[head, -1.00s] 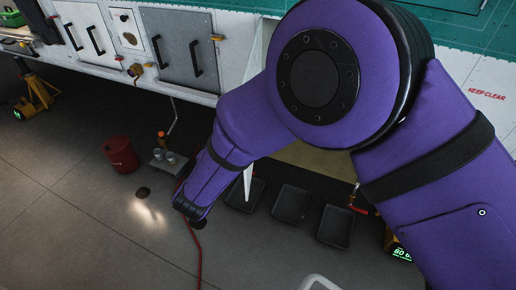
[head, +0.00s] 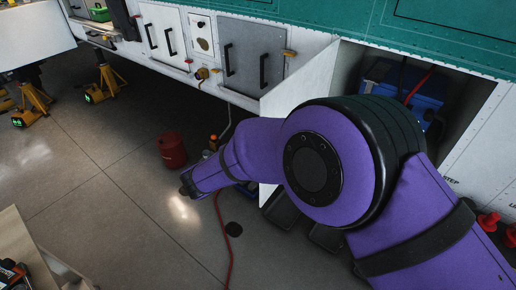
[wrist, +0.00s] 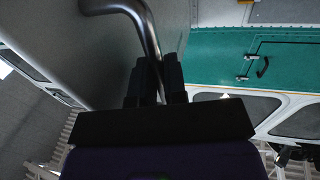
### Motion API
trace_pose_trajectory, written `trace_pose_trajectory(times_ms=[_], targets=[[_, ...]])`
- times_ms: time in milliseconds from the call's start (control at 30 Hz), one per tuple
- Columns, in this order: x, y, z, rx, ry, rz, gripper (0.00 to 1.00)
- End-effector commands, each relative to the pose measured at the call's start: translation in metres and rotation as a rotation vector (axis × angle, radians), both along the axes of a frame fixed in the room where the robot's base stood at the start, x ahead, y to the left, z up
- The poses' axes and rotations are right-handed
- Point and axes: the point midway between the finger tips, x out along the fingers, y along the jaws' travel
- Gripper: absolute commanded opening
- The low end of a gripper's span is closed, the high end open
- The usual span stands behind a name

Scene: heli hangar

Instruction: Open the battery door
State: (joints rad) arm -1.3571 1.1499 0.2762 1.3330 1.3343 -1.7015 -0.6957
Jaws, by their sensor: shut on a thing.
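The battery door (head: 308,88) is a pale panel standing swung out from the white side of the aircraft, at the left edge of an open bay. Inside the bay a blue battery (head: 425,90) shows with a red and a dark cable. In the wrist view my gripper (wrist: 158,75) is shut on a curved metal bar handle (wrist: 144,25) beside a grey panel.
Closed hatches with black handles (head: 240,65) line the body to the left. On the floor are a red bucket (head: 171,151), a red hose (head: 224,240), dark trays (head: 283,212) and yellow jacks (head: 108,78). Open floor lies at left. Red fittings (head: 489,222) are at right.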

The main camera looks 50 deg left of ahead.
Motion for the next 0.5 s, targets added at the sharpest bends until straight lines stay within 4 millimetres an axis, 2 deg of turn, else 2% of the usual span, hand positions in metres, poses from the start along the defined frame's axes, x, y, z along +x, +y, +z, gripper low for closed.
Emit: trace_pose_trajectory(times_ms=[133,167,200,500], targets=[[0.0022,-0.0005,0.0005,-0.001,-0.003,-0.002,0.00],[0.0023,-0.0005,0.0005,-0.001,-0.003,-0.002,0.17],[0.0023,-0.0005,0.0006,-0.001,-0.003,-0.002,0.22],[-0.0005,-0.0002,0.0003,0.000,-0.001,0.000,0.22]])
